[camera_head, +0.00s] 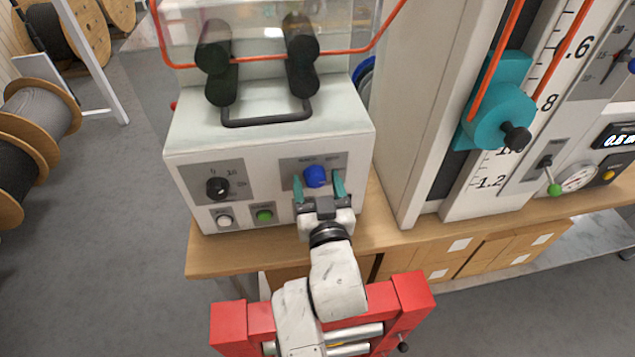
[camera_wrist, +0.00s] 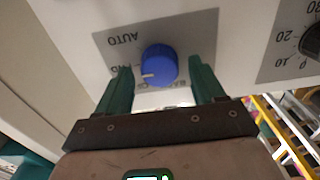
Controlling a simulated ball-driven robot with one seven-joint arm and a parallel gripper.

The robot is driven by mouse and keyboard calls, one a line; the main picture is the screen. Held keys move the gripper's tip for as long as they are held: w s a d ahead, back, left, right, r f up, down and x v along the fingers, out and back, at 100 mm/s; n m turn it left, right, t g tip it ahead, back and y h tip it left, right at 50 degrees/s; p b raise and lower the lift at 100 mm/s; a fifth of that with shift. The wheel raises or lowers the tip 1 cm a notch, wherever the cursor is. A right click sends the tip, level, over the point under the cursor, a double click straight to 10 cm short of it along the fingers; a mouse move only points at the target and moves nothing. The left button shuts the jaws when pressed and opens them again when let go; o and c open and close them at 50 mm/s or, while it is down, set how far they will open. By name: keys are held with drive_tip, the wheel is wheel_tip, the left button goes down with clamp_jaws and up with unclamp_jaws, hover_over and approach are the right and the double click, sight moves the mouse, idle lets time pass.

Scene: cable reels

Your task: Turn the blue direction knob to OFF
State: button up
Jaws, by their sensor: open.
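The blue direction knob (camera_head: 316,176) is on a grey label plate on the front of the white machine. In the wrist view the blue knob (camera_wrist: 159,65) has a pale pointer mark facing left, towards a label partly covered by a finger. The word AUTO shows upside down at the plate's upper left; the other labels are hidden or too small to read surely. My gripper (camera_head: 318,182) is open, with one green finger on each side of the knob. In the wrist view my gripper (camera_wrist: 161,75) shows gaps between both fingers and the knob.
A black numbered dial (camera_head: 217,188), a white button (camera_head: 224,220) and a green button (camera_head: 264,215) are on the same panel. The wooden bench edge (camera_head: 235,262) runs below. A tall white measuring unit (camera_head: 410,120) stands close on the right.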

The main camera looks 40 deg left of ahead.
drive_tip(key=c, duration=1.1)
drive_tip(key=shift+o, duration=0.2)
drive_tip(key=n+b, duration=0.1)
drive_tip(key=n, duration=0.3)
drive_tip(key=shift+f, duration=0.1)
drive_tip(key=shift+s+a+n, duration=0.1)
drive_tip(key=shift+a+n, duration=0.05)
drive_tip(key=shift+n, duration=2.15)
drive_tip(key=o, duration=1.1)
drive_tip(key=shift+c, duration=0.2)
